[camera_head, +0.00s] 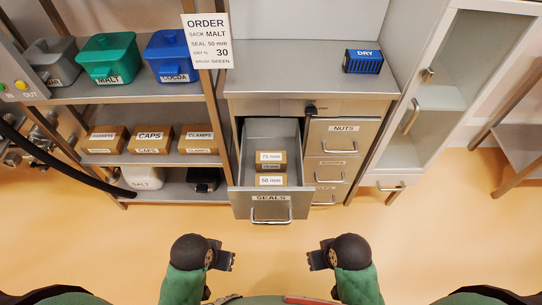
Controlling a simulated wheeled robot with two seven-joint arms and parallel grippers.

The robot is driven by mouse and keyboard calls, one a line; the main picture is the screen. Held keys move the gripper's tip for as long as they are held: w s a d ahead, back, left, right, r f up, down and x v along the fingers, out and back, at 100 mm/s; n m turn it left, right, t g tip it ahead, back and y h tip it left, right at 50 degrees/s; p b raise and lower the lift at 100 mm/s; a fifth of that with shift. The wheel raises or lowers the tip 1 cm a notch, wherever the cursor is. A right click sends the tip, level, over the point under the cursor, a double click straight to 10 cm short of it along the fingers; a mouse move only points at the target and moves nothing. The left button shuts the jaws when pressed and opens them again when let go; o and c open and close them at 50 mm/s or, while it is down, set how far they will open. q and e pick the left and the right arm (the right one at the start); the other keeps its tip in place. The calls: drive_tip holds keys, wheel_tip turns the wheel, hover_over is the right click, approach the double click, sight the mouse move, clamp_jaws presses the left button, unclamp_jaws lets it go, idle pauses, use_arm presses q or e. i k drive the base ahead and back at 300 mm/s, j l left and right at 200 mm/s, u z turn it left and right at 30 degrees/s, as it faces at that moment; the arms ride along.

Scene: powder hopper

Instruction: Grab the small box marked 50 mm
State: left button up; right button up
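The small box marked 50 mm (271,181) lies in the pulled-out drawer labelled SEALS (237,174), close to the drawer's front. It is brown with a white label. A similar box marked 75 mm (271,157) lies behind it in the same drawer, with another label partly seen between them. My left gripper (231,261) and my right gripper (312,260) are in front of the drawer, low in the picture, one to each side of it. Both look open, with small dark fingers and nothing between them. Neither touches the drawer or the boxes.
The drawer's handle (271,218) faces me. Closed drawers, one marked NUTS (343,127), stand to its right. Shelves with bins and brown boxes (150,139) are at left. An order sign (207,41) reads SEAL 50 mm. The floor (430,245) at right is clear.

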sight(261, 180)
drive_tip(key=j+z, duration=0.15)
drive_tip(key=j, duration=0.35)
drive_tip(key=j+z, duration=0.2)
drive_tip(key=j, duration=0.3)
drive_tip(key=k+j+z, duration=0.15)
drive_tip(key=j, duration=0.35)
drive_tip(key=k+j+z, duration=0.15)
drive_tip(key=j, duration=0.35)
drive_tip(key=i, duration=0.05)
